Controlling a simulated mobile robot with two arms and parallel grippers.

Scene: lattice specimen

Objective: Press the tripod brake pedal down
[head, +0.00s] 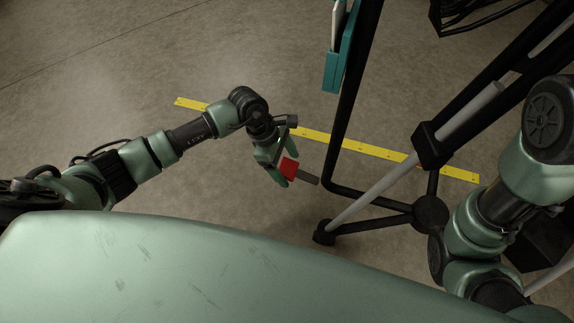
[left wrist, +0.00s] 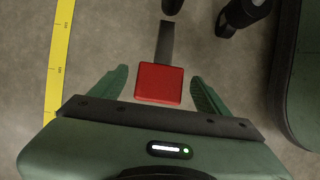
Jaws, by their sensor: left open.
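The brake pedal is a red block (head: 289,168) on a dark grey lever (head: 305,178) that points toward the tripod base. The red pedal (left wrist: 159,84) also shows in the left wrist view, with its lever (left wrist: 165,42) running up from it. My left gripper (head: 280,172) is open, with its two green fingers on either side of the pedal in the picture. In the left wrist view, the gripper (left wrist: 160,75) has a gap between each finger and the pedal. I cannot tell the height between them or any contact. My right gripper is not in view.
The black tripod hub (head: 430,214) with its grey and black legs stands right of the pedal. A black upright tube (head: 345,120) carries a teal holder (head: 337,70). A yellow marked strip (head: 370,149) lies on the floor behind. The floor at upper left is clear.

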